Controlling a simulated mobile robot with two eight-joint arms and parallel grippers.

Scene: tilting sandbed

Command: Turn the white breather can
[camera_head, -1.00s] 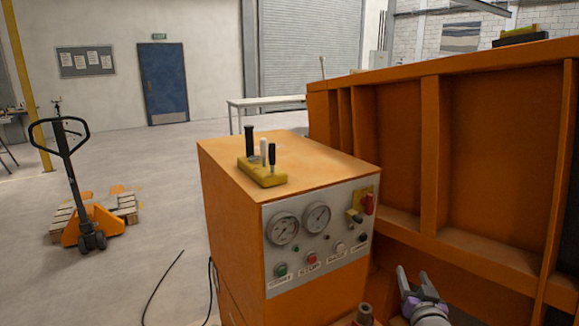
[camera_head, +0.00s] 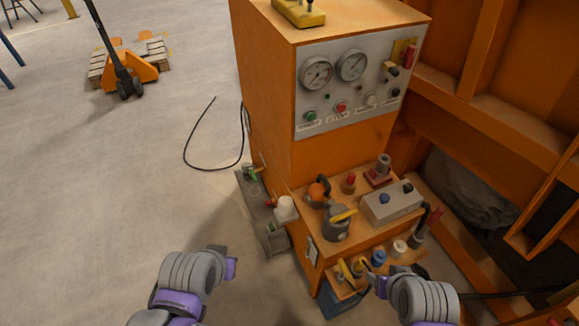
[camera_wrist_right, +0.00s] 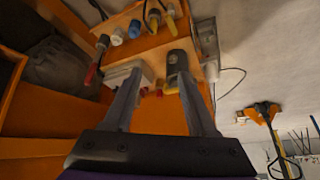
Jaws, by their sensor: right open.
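The white breather can (camera_head: 286,208) sits upright on the left side of the orange power unit, above a low grey ledge. My right gripper (camera_head: 378,284) is to the right of and nearer than the can, by the front shelf. The wrist view shows its two fingers (camera_wrist_right: 158,72) spread apart with nothing held between them.
The orange cabinet (camera_head: 275,100) with gauges stands behind. A lower shelf holds a blue cap (camera_head: 379,258) and white cap (camera_head: 399,248). Open floor lies left.

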